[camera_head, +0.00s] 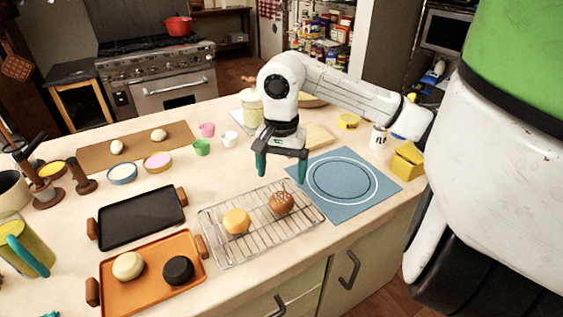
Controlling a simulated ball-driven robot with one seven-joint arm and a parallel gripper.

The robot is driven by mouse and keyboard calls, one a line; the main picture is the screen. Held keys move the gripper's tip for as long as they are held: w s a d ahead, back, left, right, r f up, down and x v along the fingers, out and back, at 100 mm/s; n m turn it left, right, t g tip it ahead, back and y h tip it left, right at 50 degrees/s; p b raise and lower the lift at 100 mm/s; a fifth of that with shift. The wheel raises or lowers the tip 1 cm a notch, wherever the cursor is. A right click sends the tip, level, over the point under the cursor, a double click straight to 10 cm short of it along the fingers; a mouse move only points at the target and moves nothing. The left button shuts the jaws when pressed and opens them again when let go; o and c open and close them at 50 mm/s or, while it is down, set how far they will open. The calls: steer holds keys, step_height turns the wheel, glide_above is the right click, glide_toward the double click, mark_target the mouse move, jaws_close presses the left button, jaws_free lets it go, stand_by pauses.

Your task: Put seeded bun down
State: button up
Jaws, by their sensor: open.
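A brown bun with light specks, which looks like the seeded bun (281,202), sits on a wire cooling rack (262,242) at its right side. A yellow-orange bun (237,220) sits on the same rack to its left. My gripper (282,172) is open and empty, its two teal fingers pointing down. In the picture it hangs just above and behind the seeded bun, apart from it. Nothing hides the seeded bun.
A blue mat with a white ring (343,182) lies right of the rack. A black tray (142,218) and an orange tray (150,262) holding a pale bun (128,265) and a black bun (178,270) lie left. Small cups and bowls stand behind.

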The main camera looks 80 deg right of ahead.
steer(key=shift+r, duration=1.5)
